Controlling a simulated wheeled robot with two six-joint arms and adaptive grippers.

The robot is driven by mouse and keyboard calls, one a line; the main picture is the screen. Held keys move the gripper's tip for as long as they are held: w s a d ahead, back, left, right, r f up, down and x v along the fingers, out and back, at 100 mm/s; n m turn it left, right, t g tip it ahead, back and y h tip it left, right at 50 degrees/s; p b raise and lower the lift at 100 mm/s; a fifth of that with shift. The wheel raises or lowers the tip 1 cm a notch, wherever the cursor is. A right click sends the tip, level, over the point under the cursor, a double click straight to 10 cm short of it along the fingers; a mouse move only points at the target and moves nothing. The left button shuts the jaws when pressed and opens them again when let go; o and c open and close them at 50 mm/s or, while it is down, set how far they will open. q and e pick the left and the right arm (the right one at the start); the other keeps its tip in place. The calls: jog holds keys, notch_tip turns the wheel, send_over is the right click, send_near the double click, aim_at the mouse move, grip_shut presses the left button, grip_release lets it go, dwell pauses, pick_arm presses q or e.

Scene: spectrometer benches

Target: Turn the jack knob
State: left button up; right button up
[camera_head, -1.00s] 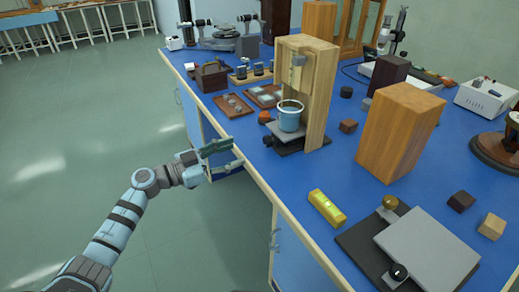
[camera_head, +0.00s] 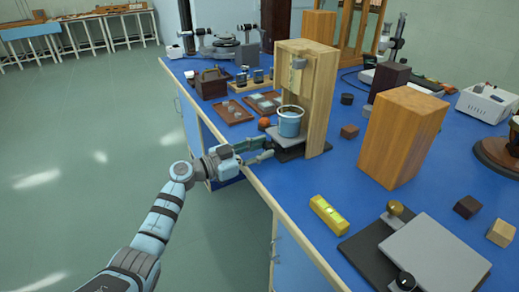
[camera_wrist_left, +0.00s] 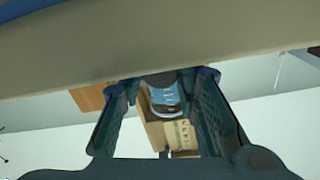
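A small lab jack (camera_head: 291,152) with a grey top and dark base stands at the foot of a wooden stand (camera_head: 320,100). A blue cup (camera_head: 290,122) sits on it; the cup also shows between my fingers in the wrist view (camera_wrist_left: 163,92). My left gripper (camera_head: 267,151) is open, its fingers apart, just left of this jack at the table edge. The jack's dark knob is not clearly visible behind the fingers; I cannot tell whether they touch it. My right gripper is out of view.
A yellow level (camera_head: 328,214) lies near the table's front edge. A tall wooden block (camera_head: 402,137) stands right of the stand. Brown trays (camera_head: 232,109) and an orange ball (camera_head: 264,123) lie behind the gripper. Blue tabletop between stand and level is clear.

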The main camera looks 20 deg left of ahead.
pick_arm(q)
jog(key=shift+r+p, duration=0.1)
jog(key=shift+p, duration=0.2)
jog(key=shift+m+p, duration=0.7)
jog(key=shift+m, duration=0.3)
jog(key=shift+m+p, duration=0.55)
jog(key=shift+m, duration=0.55)
jog(key=shift+m+p, duration=0.3)
jog(key=shift+m, duration=1)
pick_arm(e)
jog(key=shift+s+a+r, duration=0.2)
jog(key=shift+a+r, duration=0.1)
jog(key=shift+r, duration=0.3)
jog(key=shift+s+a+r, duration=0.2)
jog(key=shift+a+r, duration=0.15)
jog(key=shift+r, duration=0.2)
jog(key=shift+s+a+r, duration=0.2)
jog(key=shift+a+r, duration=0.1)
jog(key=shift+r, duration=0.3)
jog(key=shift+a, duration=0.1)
pick_arm(q)
jog(key=o, duration=1.2)
jog(key=shift+c, duration=0.2)
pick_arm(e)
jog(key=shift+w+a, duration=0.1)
